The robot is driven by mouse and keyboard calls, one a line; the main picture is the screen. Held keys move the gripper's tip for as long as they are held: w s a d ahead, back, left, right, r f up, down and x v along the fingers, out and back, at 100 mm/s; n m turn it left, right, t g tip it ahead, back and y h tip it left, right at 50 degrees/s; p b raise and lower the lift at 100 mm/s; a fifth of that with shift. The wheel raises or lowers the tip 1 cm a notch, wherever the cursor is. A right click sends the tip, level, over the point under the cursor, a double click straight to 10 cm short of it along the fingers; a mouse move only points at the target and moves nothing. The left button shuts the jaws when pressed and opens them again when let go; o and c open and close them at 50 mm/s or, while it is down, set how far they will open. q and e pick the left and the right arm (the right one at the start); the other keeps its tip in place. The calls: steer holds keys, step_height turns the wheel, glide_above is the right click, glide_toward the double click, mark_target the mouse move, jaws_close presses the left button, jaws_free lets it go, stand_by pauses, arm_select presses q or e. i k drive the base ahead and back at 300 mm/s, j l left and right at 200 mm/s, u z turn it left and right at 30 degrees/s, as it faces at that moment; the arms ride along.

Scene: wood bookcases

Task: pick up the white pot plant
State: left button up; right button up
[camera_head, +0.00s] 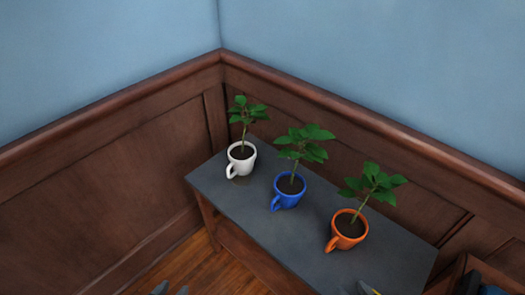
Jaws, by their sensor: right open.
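The white pot plant (241,160) is a white mug-shaped pot with dark soil and a green leafy stem. It stands upright at the far left end of the grey-topped table (225,192), its handle towards the lower left. My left gripper (171,290) shows only its fingertips at the bottom edge, apart with nothing visible between them, left of the table and well short of the pot. My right gripper (368,288) shows at the bottom edge near the table's front right part, open and away from the white pot. Most of both grippers is out of frame.
A blue pot plant (287,192) stands right of the white one, and an orange pot plant (347,231) further right. Wood-panelled walls (110,180) meet in a corner behind the table. A brown wooden piece (492,272) with dark and blue items is at bottom right.

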mark_target(242, 155)
steer(key=i+j+z, duration=0.15)
steer(key=j+z, duration=0.2)
steer(key=i+j+z, duration=0.15)
steer(key=z, duration=0.2)
steer(key=i+j+z, duration=0.1)
steer(key=j+z, duration=0.2)
steer(key=j, duration=0.35)
steer(key=j+z, duration=0.35)
steer(key=j, duration=0.25)
